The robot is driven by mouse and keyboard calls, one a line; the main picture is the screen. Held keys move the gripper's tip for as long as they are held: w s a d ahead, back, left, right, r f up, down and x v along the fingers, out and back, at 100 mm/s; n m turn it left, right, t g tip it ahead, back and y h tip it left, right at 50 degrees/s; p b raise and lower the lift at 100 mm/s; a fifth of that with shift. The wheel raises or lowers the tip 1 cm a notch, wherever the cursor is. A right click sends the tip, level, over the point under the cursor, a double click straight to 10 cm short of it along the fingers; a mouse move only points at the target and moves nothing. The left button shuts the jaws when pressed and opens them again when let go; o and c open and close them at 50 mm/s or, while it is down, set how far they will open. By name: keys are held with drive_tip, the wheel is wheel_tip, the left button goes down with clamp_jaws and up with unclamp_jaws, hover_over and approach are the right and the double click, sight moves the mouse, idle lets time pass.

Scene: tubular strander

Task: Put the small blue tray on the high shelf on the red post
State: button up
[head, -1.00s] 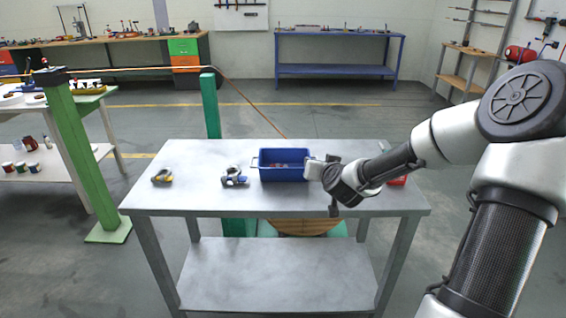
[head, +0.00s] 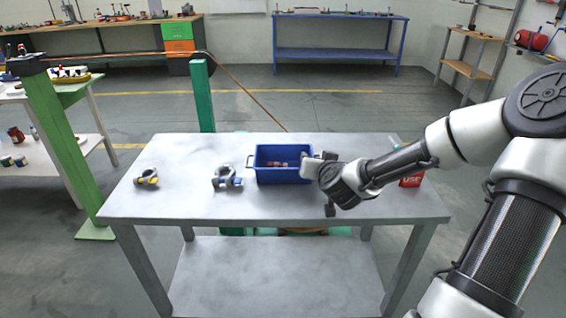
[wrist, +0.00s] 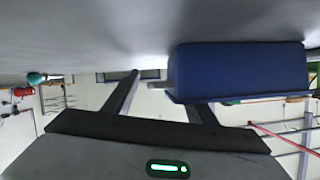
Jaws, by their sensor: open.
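The small blue tray (head: 285,177) stands on the grey table with small reddish items inside. A handle shows on its left end. In the wrist view the tray (wrist: 240,75) fills the upper right, with a short handle sticking out towards my fingers. My gripper (head: 311,166) is at the tray's right end, open. In the wrist view my gripper (wrist: 160,92) has its two dark fingers spread either side of that handle; the right finger's tip is hidden by the tray. I cannot tell whether they touch. No high shelf on a red post is recognisable.
The grey table (head: 180,208) also bears a yellow-grey clamp (head: 147,178), a blue-grey clamp (head: 227,179) and a red box (head: 411,181). A green post (head: 203,95) rises behind the table. A light green post (head: 60,140) and side table stand left. Floor beyond is clear.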

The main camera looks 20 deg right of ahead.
drive_tip(key=shift+w, duration=0.1)
drive_tip(key=c, duration=1.2)
clamp_jaws()
drive_tip(key=shift+r, duration=0.15)
